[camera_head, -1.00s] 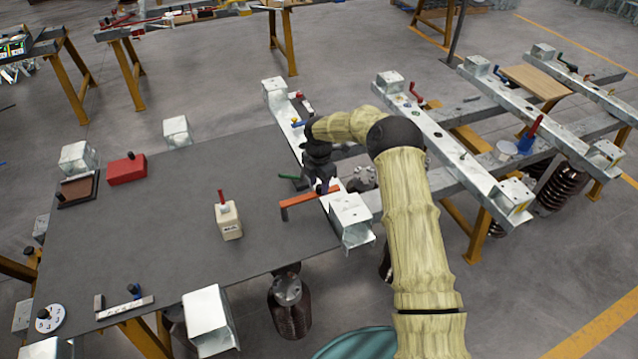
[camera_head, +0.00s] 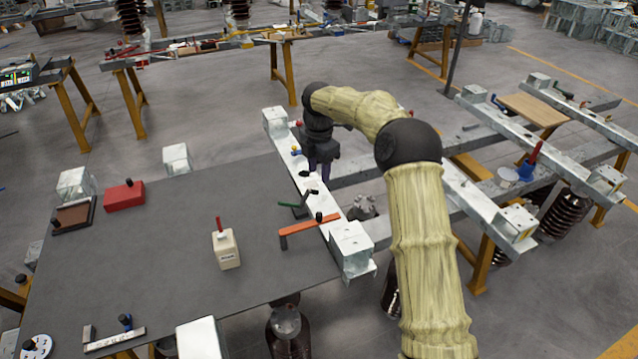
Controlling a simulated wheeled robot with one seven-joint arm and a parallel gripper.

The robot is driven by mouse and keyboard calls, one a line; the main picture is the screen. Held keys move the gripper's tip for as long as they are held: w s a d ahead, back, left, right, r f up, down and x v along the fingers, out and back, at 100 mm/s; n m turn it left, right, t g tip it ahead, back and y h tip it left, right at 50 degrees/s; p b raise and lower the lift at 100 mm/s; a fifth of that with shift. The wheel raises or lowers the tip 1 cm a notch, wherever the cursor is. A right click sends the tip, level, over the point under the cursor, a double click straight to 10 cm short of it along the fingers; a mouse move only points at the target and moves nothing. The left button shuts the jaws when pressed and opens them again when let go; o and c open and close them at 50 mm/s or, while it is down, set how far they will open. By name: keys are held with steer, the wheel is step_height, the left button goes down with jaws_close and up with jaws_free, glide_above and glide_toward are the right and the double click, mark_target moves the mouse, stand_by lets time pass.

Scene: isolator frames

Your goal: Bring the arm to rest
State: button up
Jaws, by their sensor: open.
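My arm (camera_head: 425,230), in a pale ribbed cover with dark joints, reaches up from the lower right and bends left at the elbow. My gripper (camera_head: 319,178) is dark and hangs pointing down over the far part of the white steel beam (camera_head: 318,203) at the table's right edge. It is open, and I see nothing held in it. Its fingertips are small and partly hidden, so I cannot tell their exact height above the beam.
An orange-handled tool (camera_head: 310,224) and a green-handled one (camera_head: 293,206) lie by the beam. More steel frames (camera_head: 480,185) stand at right.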

steer(key=shift+r, duration=0.4)
steer(key=s+d+m+t, duration=0.1)
steer(key=s+d+m, duration=0.3)
steer(key=s+m, duration=0.4)
steer(key=s+d+m, duration=0.4)
steer(key=s+m, duration=0.4)
steer(key=s, duration=0.6)
steer(key=s+d+m+t, duration=0.1)
steer(key=s+d+m, duration=0.4)
steer(key=s+m, duration=0.4)
steer(key=shift+s+f+t, duration=0.25)
steer(key=shift+s+t, duration=0.05)
steer(key=shift+s, duration=0.6)
